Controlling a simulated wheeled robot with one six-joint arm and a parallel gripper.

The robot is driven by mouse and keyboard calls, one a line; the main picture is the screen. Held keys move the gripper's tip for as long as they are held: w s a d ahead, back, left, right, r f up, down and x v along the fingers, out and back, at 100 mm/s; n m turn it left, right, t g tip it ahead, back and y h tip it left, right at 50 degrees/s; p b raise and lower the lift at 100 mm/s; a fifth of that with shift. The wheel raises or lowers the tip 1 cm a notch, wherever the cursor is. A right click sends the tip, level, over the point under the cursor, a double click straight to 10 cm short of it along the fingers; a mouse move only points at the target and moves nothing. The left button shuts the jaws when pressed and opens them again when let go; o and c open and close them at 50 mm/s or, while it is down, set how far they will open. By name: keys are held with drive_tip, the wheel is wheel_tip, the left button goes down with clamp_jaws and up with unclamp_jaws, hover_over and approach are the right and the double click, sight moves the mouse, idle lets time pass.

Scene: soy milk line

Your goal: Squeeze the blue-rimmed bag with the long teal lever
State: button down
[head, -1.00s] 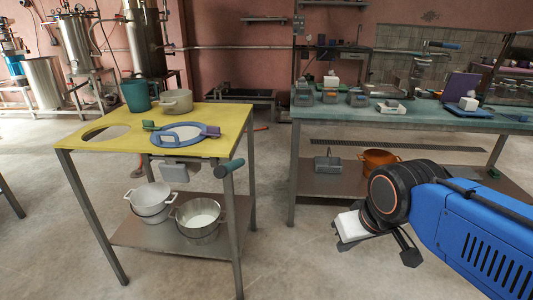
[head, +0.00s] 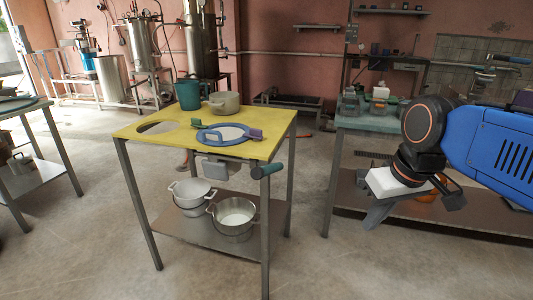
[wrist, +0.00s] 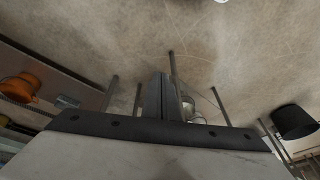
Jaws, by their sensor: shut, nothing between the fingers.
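The blue-rimmed bag (head: 223,133) lies on the yellow table, its pale middle showing inside the blue ring. A small teal piece (head: 197,125) and a purple piece (head: 255,134) sit at its rim. My gripper (head: 378,217) is to the right of the table, well apart from the bag and lever, pointing down.
The yellow table (head: 140,132) has a round hole at its left. A teal bucket (head: 187,94) and a beige pot (head: 224,103) stand at its back. White pots (head: 190,190) are on its lower shelf. A teal-topped bench (head: 370,122) is at the right. Open floor lies between.

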sight(262, 167)
drive_tip(key=w+a+r+n+g+y, duration=0.2)
drive_tip(key=w+a+r+n+g, duration=0.5)
drive_tip(key=w+a+r+n, duration=0.4)
drive_tip(key=w+a+r, duration=0.6)
drive_tip(key=w+r, duration=0.3)
drive_tip(key=r, duration=0.1)
drive_tip(key=shift+a+y, duration=0.3)
drive_tip(key=shift+a, duration=0.1)
drive_tip(key=shift+s+f, duration=0.1)
drive_tip(key=x, duration=1.4)
